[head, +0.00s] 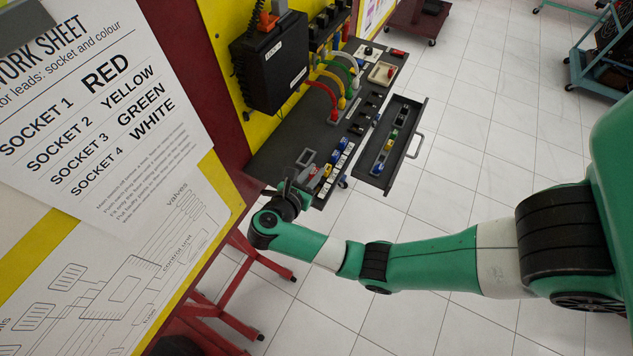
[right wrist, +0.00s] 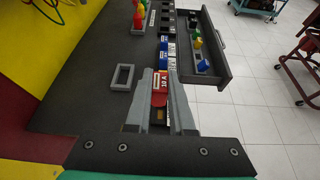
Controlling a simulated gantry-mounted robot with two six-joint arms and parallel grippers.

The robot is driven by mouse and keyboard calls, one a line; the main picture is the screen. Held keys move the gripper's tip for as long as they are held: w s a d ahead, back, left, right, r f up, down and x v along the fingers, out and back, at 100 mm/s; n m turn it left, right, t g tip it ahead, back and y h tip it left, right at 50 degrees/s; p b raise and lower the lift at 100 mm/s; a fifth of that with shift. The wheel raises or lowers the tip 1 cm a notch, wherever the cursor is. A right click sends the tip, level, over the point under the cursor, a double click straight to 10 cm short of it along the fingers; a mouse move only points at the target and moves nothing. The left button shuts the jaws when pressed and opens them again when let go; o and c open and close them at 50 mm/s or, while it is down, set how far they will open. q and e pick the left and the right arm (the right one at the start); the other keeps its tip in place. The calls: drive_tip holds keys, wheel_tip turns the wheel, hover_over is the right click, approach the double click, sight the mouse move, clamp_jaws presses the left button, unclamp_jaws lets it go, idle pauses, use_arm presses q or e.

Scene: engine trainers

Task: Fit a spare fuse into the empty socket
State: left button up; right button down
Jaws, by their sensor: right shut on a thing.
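My right gripper (head: 302,183) is at the near end of the dark bench panel. In the right wrist view its fingers (right wrist: 160,92) are shut on a red fuse (right wrist: 160,82) marked 10 A. The fuse is over or at the near end of a row of fuse sockets (right wrist: 164,46) with blue and white parts; I cannot tell if it is seated. The socket directly beneath is mostly hidden by the fuse and fingers. Spare fuses, yellow, green (right wrist: 197,42) and blue (right wrist: 203,66), lie in the open drawer (head: 414,126). My left gripper is not in view.
An empty grey rectangular frame (right wrist: 122,77) lies on the panel left of the gripper. A black box (head: 270,65) and coloured leads (head: 338,85) stand farther back. The drawer sticks out to the right.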

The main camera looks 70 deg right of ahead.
drive_tip(key=shift+s+d+r, duration=0.2)
drive_tip(key=shift+s+d, duration=0.15)
drive_tip(key=shift+d, duration=0.25)
drive_tip(key=shift+a+f, duration=0.1)
drive_tip(key=shift+f, duration=0.2)
wheel_tip(320, 180, down, 4)
drive_tip(key=b, duration=0.3)
drive_tip(key=shift+f, duration=0.1)
drive_tip(key=shift+f+b, duration=0.5)
drive_tip(key=shift+b, duration=0.3)
use_arm(q)
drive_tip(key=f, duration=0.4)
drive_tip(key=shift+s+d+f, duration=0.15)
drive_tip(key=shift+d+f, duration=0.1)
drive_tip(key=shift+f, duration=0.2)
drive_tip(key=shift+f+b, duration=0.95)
drive_tip(key=shift+b, duration=0.2)
use_arm(e)
drive_tip(key=shift+f, duration=0.85)
drive_tip(key=c, duration=1)
unclamp_jaws()
